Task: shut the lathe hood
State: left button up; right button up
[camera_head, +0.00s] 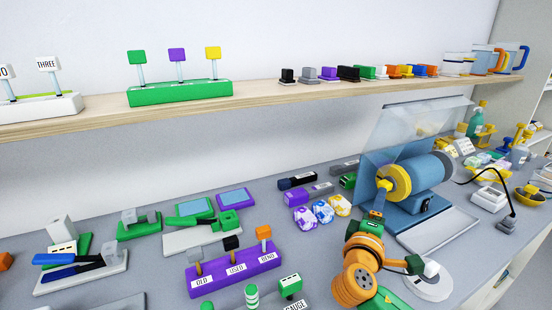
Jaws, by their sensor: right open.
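The lathe (420,190) stands at the right of the bench, with a blue body and a yellow spindle end (396,182). Its clear hood (412,125) is raised and tilted, standing open above and behind the blue drum. My right gripper (378,203) reaches up from the bottom, open, at the front left of the lathe, below the hood and close to the spindle end in the picture. Whether it touches the lathe I cannot tell. Its fingertips are small and dark here. My left gripper is not in view.
A wooden shelf (270,92) with small blocks runs across behind the bench, near the hood's top. A purple stand (236,275) and patterned pieces (322,211) lie left of my right arm. A grey tray (438,236) lies before the lathe; bottles and a cable are to the right.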

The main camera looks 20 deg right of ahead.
aim_at(428, 102)
jog(key=k, duration=1)
